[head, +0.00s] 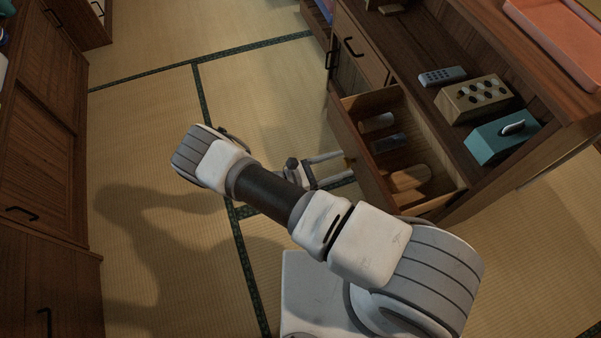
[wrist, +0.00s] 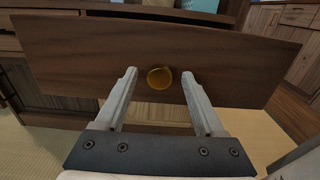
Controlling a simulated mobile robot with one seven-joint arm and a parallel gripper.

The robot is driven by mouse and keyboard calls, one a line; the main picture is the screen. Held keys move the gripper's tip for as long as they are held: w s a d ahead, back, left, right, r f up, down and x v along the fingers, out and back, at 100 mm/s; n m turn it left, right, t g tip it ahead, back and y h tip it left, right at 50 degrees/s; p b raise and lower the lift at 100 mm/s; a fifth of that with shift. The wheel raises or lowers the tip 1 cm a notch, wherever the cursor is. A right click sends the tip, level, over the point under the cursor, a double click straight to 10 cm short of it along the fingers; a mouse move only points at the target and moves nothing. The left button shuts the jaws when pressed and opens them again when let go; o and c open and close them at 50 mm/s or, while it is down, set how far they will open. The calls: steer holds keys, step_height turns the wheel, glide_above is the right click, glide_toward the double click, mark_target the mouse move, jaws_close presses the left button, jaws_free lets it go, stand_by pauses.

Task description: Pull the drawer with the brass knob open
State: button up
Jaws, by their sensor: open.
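The drawer (head: 348,146) stands pulled out of the cabinet at the right in the head view, with its inside showing. In the wrist view its dark wooden front (wrist: 85,55) spans most of the picture. The round brass knob (wrist: 160,79) sits on that front, between my two fingertips. My gripper (wrist: 159,74) is open, with a gap on each side of the knob. In the head view my gripper (head: 346,167) is in front of the drawer front, partly behind my arm, and the knob is hardly visible there.
The drawer holds a pale cylinder (head: 377,122), a grey-blue item (head: 390,142) and a light wooden piece (head: 408,178). A remote (head: 442,76), a wooden box with dark dots (head: 475,98) and a teal box (head: 502,138) stand on the shelf above. Tatami floor (head: 150,130) is clear at left.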

steer(key=v, duration=1.7)
steer(key=shift+p, duration=0.4)
steer(key=shift+r, duration=0.1)
steer(key=w+d+r+m+g+y, duration=0.2)
steer(key=r+m+g+y, duration=0.15)
steer(key=r, duration=0.65)
steer(key=w+d+r+m+g+y, duration=0.2)
steer(key=r+m+y, duration=0.15)
steer(key=r, duration=0.55)
steer(key=w+d+r+m+g+y, duration=0.3)
steer(key=r+m, duration=0.2)
steer(key=r, duration=0.5)
steer(key=s+d+r+m+t+y, duration=0.45)
steer(key=s+d+r, duration=0.2)
steer(key=r, duration=0.25)
steer(key=s+d+r+m+t+y, duration=0.35)
steer(key=s+d+r+m, duration=0.25)
steer(key=s+r, duration=0.25)
step_height(320, 180, up, 24)
steer(key=h+p, duration=0.1)
steer(key=p, duration=2.2)
steer(key=shift+w+p, duration=0.15)
steer(key=shift+p, duration=0.2)
